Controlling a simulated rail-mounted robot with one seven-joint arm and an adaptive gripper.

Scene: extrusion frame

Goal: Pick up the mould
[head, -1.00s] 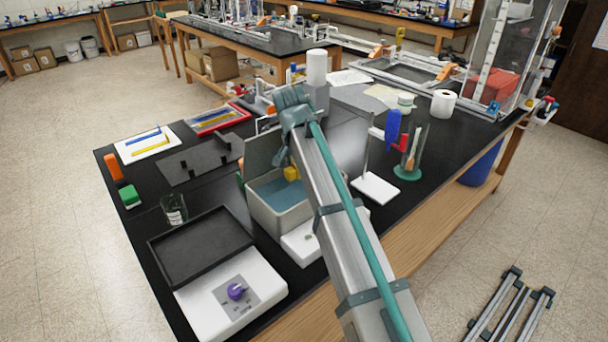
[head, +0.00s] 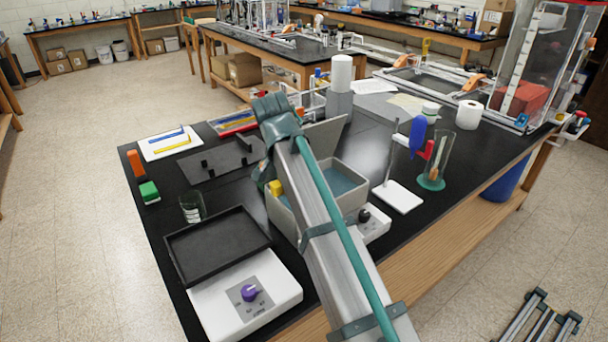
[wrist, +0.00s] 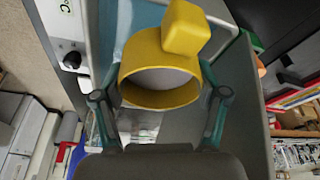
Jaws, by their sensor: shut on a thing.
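The mould is a yellow, hollow, round piece with a square block on one side. In the wrist view the mould (wrist: 165,75) sits between the two teal fingers of my gripper (wrist: 160,88), which is shut on it; its open end faces the camera. In the head view part of the mould (head: 276,187) shows at the left side of the grey box of blue liquid (head: 353,205). My arm covers much of that box and part of the gripper. I cannot tell whether the mould touches the box wall.
A white hotplate with a black tray (head: 215,245) stands front left, with a glass beaker (head: 191,207) behind it. A white stand base (head: 397,196) and glass cylinder (head: 437,160) stand right.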

